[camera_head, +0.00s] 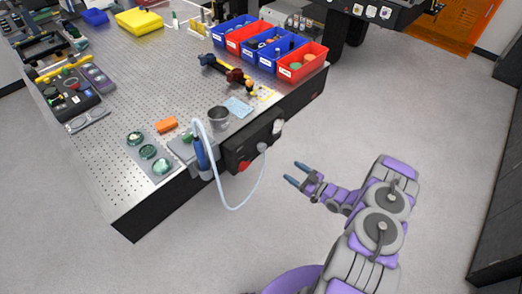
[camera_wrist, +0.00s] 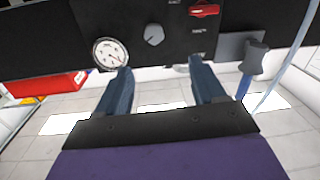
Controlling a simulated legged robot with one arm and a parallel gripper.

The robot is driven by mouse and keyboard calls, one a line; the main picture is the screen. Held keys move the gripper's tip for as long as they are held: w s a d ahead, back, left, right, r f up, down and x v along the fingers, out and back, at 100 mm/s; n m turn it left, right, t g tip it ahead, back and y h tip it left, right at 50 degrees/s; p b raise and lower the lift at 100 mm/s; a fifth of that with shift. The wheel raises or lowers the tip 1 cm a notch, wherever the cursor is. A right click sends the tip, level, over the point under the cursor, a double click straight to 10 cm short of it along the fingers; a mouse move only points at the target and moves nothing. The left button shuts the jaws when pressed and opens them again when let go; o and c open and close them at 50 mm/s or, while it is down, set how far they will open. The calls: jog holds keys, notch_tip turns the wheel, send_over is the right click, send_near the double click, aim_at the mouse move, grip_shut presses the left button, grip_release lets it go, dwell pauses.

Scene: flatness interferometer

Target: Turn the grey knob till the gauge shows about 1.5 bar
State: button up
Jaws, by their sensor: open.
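The grey knob (camera_wrist: 154,35) is on a black panel in the wrist view, with a pointer ridge across its face. In the head view it shows as a small pale disc (camera_head: 262,147) on the bench's side. The round white gauge (camera_wrist: 110,53) is left of the knob in the wrist view. Its dark needle points to the lower right, and the numbers are too small to read. My gripper (camera_wrist: 160,64) is open and empty, its two fingers apart below the knob in the picture. In the head view my gripper (camera_head: 294,173) is off the panel, with floor beneath it.
A red handle (camera_wrist: 204,10) is right of the knob on the panel. A blue-handled tool (camera_head: 201,152) with a pale looping hose (camera_head: 235,208) hangs at the bench corner, the hose passing close to the knob. The perforated bench (camera_head: 118,75) carries bins and parts.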

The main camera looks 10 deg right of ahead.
jog(key=b, duration=0.2)
send_near(263, 150)
jog(key=x, duration=0.5)
jog(key=shift+s+a, duration=0.2)
jog(key=shift+a, duration=0.1)
jog(key=w+b, duration=0.1)
jog(key=w, duration=0.1)
jog(key=shift+w, duration=0.4)
jog(key=shift+w+r, duration=0.1)
jog(key=shift+w, duration=0.25)
jog(key=shift+a, duration=1.1)
jog(key=shift+c, duration=1.1)
jog(key=shift+d, duration=0.75)
jog(key=c, duration=0.8)
jog(key=shift+a+r, duration=0.15)
jog(key=shift+a, duration=0.1)
jog(key=shift+c, duration=0.2)
